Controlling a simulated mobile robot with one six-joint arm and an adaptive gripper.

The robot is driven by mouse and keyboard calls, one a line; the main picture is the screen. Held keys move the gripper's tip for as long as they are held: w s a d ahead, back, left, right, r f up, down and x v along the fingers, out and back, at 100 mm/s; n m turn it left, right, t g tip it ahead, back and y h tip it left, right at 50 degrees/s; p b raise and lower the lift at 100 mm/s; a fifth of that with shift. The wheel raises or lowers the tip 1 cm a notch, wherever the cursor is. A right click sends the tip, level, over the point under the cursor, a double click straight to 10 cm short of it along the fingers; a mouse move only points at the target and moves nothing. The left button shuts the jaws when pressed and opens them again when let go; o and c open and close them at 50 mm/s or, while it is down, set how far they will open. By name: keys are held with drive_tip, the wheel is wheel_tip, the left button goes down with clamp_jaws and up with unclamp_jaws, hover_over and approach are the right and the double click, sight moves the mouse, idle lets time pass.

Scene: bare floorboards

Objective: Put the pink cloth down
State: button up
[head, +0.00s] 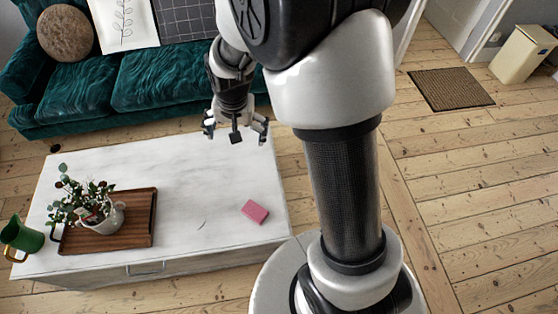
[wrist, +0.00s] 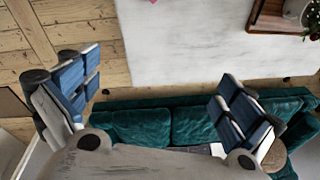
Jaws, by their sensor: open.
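The pink cloth (head: 255,211) lies as a small folded-looking block on the white table (head: 190,185), near its front right corner. Only a sliver of pink (wrist: 153,1) shows at the top edge of the wrist view. My gripper (head: 236,132) is open and empty, above the back right part of the table and apart from the cloth. In the wrist view my gripper (wrist: 160,95) has its fingers spread wide with nothing between them.
A wooden tray (head: 137,240) with a potted plant (head: 100,217) stands on the table's left side, beside a green jug (head: 22,237). A teal sofa (head: 140,85) is behind. A doormat (head: 450,88) and beige bin (head: 522,54) are far right. Open floor lies right.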

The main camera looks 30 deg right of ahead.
drive_tip(key=s+r+n+t, duration=0.1)
drive_tip(key=s+r+n, duration=0.3)
drive_tip(key=s+r, duration=0.85)
drive_tip(key=s+r+n+t, duration=0.1)
drive_tip(key=s+r, duration=0.4)
drive_tip(key=s, duration=0.6)
drive_tip(key=shift+r+n, duration=0.2)
drive_tip(key=shift+n, duration=0.7)
drive_tip(key=shift+s, duration=0.1)
